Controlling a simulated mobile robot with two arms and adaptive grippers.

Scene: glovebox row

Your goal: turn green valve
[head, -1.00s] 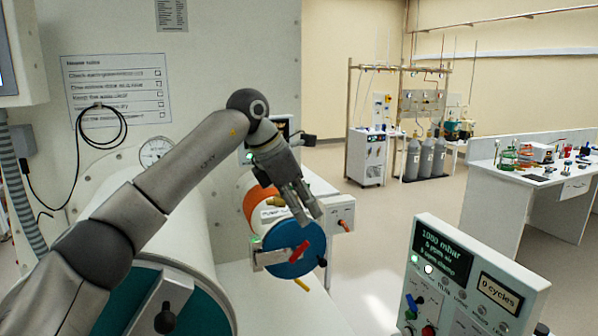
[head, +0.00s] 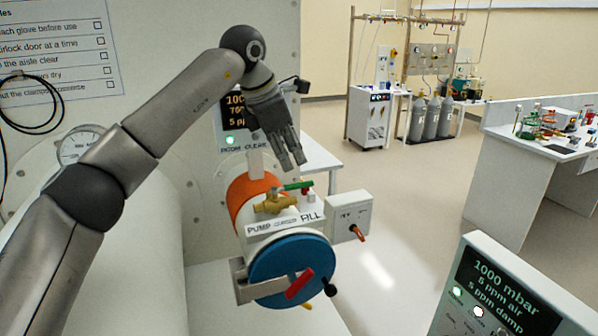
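The green valve handle (head: 298,186) is a short lever on a brass valve body (head: 275,202), on top of a small white cylindrical chamber with an orange band. It lies roughly crosswise in the head view. A red handle shows just behind it, partly hidden. My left gripper (head: 292,164) points down above the green handle, a little behind or over it, and appears apart from it. Its two fingers show a gap and hold nothing. My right gripper is not in view.
A blue round door (head: 292,271) with a red handle closes the chamber's near end. A small switch box (head: 351,217) sits at its right. A control panel (head: 492,290) stands at lower right. A large white cylinder (head: 115,265) lies left, under my arm.

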